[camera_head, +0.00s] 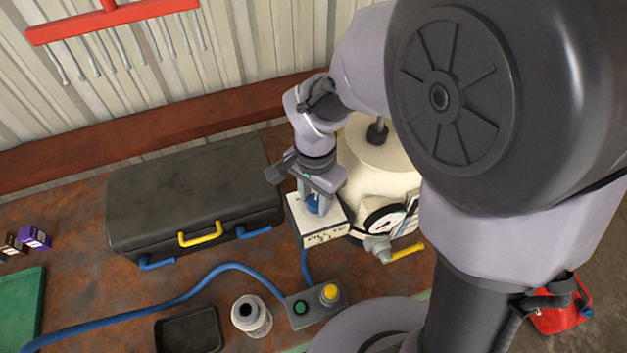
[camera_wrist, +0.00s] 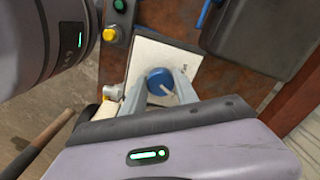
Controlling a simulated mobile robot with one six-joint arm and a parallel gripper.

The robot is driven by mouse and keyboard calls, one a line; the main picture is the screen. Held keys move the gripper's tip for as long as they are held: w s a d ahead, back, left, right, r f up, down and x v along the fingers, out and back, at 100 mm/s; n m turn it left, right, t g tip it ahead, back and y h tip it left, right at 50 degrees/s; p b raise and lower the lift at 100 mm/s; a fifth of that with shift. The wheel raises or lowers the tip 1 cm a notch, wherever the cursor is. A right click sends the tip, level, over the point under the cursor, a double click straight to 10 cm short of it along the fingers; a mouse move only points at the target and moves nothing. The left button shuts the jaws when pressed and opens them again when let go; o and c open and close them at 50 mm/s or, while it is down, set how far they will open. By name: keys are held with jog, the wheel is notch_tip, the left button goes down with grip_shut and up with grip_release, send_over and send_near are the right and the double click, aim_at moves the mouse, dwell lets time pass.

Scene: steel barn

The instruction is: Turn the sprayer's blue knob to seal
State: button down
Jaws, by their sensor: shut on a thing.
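The sprayer has a cream tank (camera_head: 372,172) with a dial gauge (camera_head: 384,221) and a yellow-handled valve (camera_head: 407,251) at its front. A white box (camera_head: 321,234) with dark lettering on its front, too small to read surely, stands against its left side. The blue knob (camera_wrist: 159,79) is on top of this box and shows a white pointer line toward the lower right in the wrist view. My gripper (camera_head: 313,200) comes down from above with one finger on each side of the knob, shut on it. The fingers partly hide the knob in the head view.
A black case (camera_head: 190,195) with yellow and blue handles stands left of the box. In front are a control box (camera_head: 315,304) with green and yellow buttons, a blue hose (camera_head: 190,290), a white jar (camera_head: 251,316) and a dark tray (camera_head: 189,331).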

aim_at(316, 201)
jog(key=n, duration=0.6)
jog(key=shift+d+r, duration=0.1)
jog(key=n+p, duration=0.1)
jog(key=n, duration=0.5)
jog(key=shift+d, duration=0.1)
dwell(0.4)
jog(key=c, duration=0.9)
grip_release()
jog(key=shift+c, duration=0.2)
notch_tip(316, 201, up, 17)
jog(key=p, duration=0.4)
jog(key=shift+r, duration=0.2)
